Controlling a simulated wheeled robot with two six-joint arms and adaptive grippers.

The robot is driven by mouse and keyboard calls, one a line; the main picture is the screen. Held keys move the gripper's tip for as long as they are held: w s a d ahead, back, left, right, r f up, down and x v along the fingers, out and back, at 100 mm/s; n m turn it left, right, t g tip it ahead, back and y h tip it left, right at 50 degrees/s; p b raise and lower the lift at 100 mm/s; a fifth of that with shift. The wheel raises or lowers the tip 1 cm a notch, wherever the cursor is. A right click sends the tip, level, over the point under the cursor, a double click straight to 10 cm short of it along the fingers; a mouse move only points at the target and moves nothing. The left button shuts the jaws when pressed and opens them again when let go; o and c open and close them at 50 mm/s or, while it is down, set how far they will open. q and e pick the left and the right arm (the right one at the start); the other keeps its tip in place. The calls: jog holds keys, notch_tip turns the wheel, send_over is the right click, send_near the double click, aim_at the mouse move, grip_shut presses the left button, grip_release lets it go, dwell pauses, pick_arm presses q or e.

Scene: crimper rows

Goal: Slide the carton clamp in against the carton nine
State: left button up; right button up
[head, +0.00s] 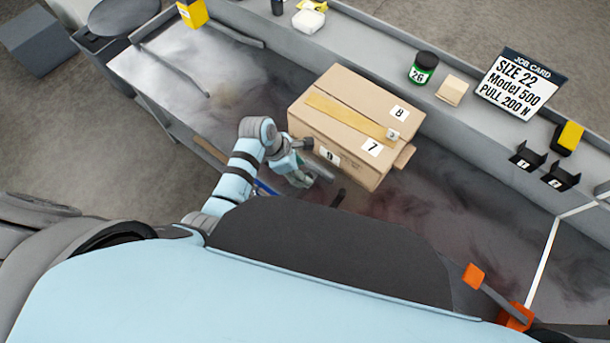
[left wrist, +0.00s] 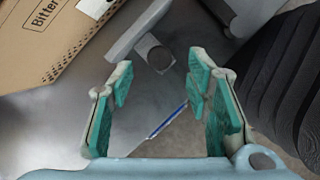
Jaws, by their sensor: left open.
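The brown carton (head: 345,110) stands on the grey bench with labels 8 and 7 on it and a label 9 low on its near side. Its printed cardboard fills the upper left of the left wrist view (left wrist: 60,40). A grey bar with a round, ring-ended post, which looks like the carton clamp (left wrist: 135,38), lies beside the carton, a narrow gap apart in that view. My left gripper (head: 302,180) is at the carton's near left side. In the left wrist view its green-padded fingers (left wrist: 158,85) are open and empty, with the clamp just beyond the tips.
A blue-and-white thin stick (left wrist: 167,122) lies below the fingers. A dark green jar (head: 423,68), a small tan block (head: 452,90) and a job card (head: 520,82) stand along the back ledge. Orange-ended parts (head: 474,276) show at lower right. Bench left of the carton is mostly clear.

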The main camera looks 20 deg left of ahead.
pick_arm(q)
jog(key=b+x, duration=0.1)
jog(key=x, duration=0.3)
jog(key=shift+a, duration=0.1)
jog(key=shift+r, duration=0.1)
jog(key=shift+c, duration=0.2)
grip_shut()
